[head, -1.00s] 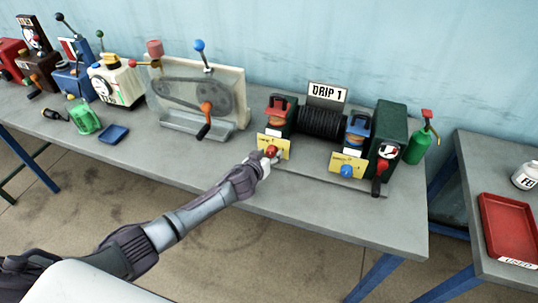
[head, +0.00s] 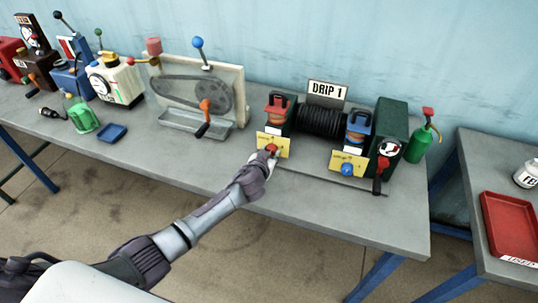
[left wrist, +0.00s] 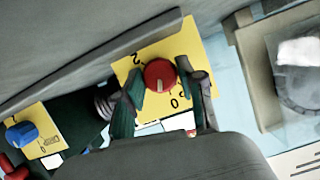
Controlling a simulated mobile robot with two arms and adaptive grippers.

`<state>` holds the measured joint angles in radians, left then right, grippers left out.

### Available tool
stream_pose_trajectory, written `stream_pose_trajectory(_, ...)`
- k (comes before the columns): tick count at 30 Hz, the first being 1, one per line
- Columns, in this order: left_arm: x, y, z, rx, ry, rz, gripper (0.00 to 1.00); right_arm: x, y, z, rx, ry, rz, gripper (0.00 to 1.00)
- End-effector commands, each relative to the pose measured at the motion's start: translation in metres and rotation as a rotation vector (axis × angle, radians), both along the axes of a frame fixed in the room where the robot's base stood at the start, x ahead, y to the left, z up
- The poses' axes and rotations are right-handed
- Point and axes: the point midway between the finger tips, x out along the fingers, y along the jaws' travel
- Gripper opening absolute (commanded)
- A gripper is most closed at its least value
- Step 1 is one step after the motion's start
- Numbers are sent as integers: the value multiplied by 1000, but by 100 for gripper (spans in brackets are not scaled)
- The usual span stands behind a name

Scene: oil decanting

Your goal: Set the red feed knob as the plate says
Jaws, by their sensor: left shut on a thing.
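The red feed knob (head: 271,149) sits on a yellow dial plate (head: 273,146) at the left front of the drip machine. In the left wrist view the round red knob (left wrist: 160,76) carries a pale pointer line, and the yellow dial (left wrist: 150,52) shows digits, among them a 2 and a 0. My left gripper (head: 269,155) is at the knob; in the left wrist view its fingers (left wrist: 164,84) are on either side of the knob, shut on it. A sign plate (head: 327,91) above the machine reads "DRIP 1". My right gripper is not in view.
A blue knob (head: 347,169) on a second yellow dial is to the right, beside a red-handled crank (head: 382,165). A green oil can (head: 419,140) stands right of the machine. A belt-drive unit (head: 196,95) stands left. The bench front is clear.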

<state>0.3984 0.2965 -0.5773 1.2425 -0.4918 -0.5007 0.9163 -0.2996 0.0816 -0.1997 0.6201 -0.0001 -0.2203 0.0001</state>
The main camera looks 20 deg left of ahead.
Motion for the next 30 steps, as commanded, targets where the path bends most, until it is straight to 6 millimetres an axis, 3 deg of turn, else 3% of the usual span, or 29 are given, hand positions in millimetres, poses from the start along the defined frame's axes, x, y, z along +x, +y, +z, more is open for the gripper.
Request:
stream_pose_trajectory(18, 0, -4, -7, 576, -19, 0, 4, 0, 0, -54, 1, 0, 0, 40)
stream_pose_trajectory(30, 0, -5, -5, 824, -28, 0, 4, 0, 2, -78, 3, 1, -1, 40)
